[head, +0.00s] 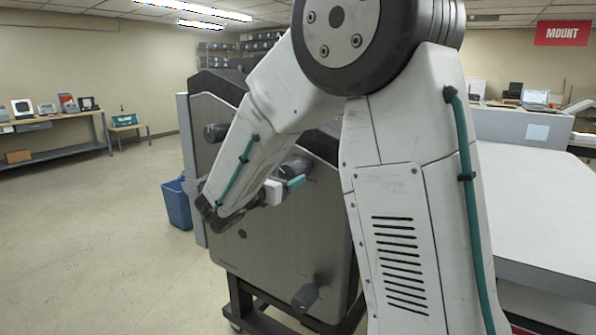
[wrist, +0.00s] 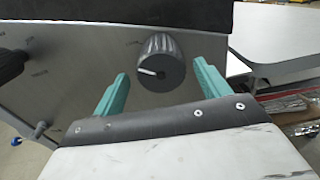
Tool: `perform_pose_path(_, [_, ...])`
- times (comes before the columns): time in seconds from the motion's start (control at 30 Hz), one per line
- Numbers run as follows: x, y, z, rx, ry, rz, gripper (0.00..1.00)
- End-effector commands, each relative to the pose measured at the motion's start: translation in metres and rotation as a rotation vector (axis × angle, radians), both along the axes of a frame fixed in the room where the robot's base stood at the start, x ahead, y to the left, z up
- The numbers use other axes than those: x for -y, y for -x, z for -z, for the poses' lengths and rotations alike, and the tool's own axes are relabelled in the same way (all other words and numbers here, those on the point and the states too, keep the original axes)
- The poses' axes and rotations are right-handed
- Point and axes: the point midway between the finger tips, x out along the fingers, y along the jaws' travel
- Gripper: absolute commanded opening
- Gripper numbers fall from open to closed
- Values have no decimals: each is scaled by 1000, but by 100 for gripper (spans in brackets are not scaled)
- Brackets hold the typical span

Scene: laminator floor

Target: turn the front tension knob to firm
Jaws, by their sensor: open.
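A dark ribbed knob (wrist: 160,58) with a white pointer mark stands on the grey laminator side panel (wrist: 85,62) in the wrist view. The pointer aims left and slightly up in that view. My gripper (wrist: 161,68) is open, with one teal finger on each side of the knob and visible gaps to both. The fingers look apart from the knob. In the head view my gripper (head: 284,186) is at the laminator panel (head: 265,228), just below a dark knob (head: 299,164). The small panel lettering is unreadable, so I cannot tell which setting is marked.
Another dark knob (head: 215,132) sticks out at the panel's upper left, and a crank-like dark handle (head: 308,292) sits low. A blue bin (head: 177,204) stands on the floor at left. A white-topped table (head: 540,205) is at right. The floor at left is open.

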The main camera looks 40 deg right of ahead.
Motion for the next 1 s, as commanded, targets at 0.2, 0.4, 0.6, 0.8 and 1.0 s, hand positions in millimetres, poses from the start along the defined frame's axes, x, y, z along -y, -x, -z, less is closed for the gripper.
perform_pose_path(0.2, [36, -11, 0, 1, -1, 5, 75])
perform_pose_path(0.4, [56, -19, 0, 1, -2, 4, 75])
perform_pose_path(0.6, [60, -21, 0, 2, -2, 2, 75])
perform_pose_path(0.8, [60, -21, 0, 2, -2, 2, 59])
perform_pose_path(1.0, [60, -21, 0, 2, -2, 2, 31])
